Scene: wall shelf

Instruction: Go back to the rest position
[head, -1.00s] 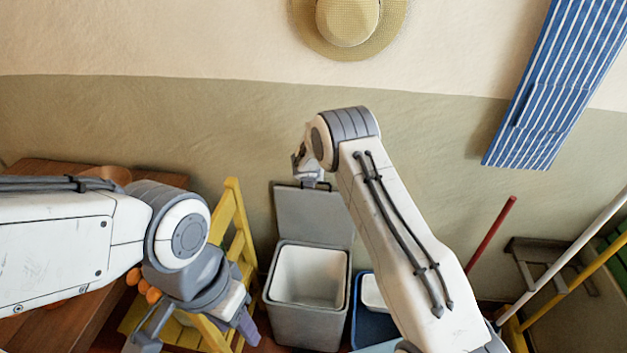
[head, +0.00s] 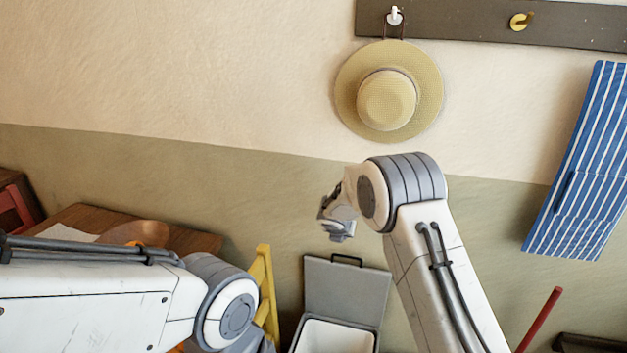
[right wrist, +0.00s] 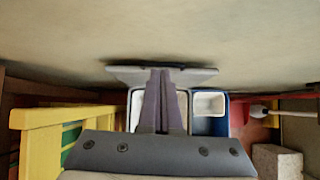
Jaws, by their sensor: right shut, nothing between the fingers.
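My right arm rises from the bottom of the head view, and its bent wrist (head: 338,215) is in front of the olive part of the wall. In the right wrist view my right gripper (right wrist: 161,76) is shut, its two purple fingers together with nothing between them. It points toward the wall, over the area of the bins. My left arm (head: 90,305) reaches in from the left of the head view. Its wrist is cut off at the bottom edge, and the left gripper is out of frame.
A blue striped cloth (head: 580,170) hangs at right. A grey bin with raised lid (head: 345,293), a yellow chair (head: 265,290) and a wooden table (head: 190,238) stand below.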

